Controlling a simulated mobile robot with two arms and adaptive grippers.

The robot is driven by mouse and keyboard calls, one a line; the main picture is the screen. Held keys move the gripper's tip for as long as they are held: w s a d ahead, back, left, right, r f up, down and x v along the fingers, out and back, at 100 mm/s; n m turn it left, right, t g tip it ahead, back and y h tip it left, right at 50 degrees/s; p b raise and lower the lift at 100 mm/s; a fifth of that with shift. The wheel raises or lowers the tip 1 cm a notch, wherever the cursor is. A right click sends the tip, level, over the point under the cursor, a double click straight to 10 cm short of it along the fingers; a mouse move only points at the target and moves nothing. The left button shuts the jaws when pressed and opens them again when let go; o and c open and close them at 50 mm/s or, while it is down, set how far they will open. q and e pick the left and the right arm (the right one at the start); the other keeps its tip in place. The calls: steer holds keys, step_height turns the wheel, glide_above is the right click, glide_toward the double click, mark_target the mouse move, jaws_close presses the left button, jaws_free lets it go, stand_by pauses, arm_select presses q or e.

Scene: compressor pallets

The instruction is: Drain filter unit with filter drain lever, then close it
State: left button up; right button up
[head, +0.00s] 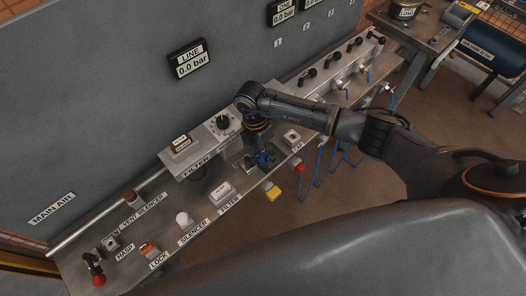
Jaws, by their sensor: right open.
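My right arm reaches in from the right, and my right gripper (260,158) points down just right of the filter unit. It is open. A small blue part (263,158) shows at its fingertips. It may be the filter drain lever, but the dark fingers cover much of it, and I cannot tell whether they touch it. My left gripper is not in view.
The narrow metal bench (140,235) carries a white silencer (183,219), a spare filter (222,192), a lock (149,250) and a red knob (98,280). A valve manifold (335,75) with several black handles stands farther right. Blue hoses (322,165) hang below the bench.

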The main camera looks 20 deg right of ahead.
steer(key=shift+c, duration=0.2)
jaws_close()
steer(key=shift+w+f+n+b, duration=0.15)
steer(key=shift+w+n+b, duration=0.4)
steer(key=shift+n+b, duration=0.55)
steer(key=shift+w+a+n+t+h+b, duration=0.15)
steer(key=shift+w+n+h+b, duration=0.15)
steer(key=shift+n+b, duration=0.5)
steer(key=shift+w+n+t+h+b, duration=0.2)
steer(key=shift+w+n+b, duration=0.25)
steer(key=shift+n, duration=0.55)
steer(key=shift+r, duration=0.2)
steer(key=shift+o, duration=0.2)
jaws_free()
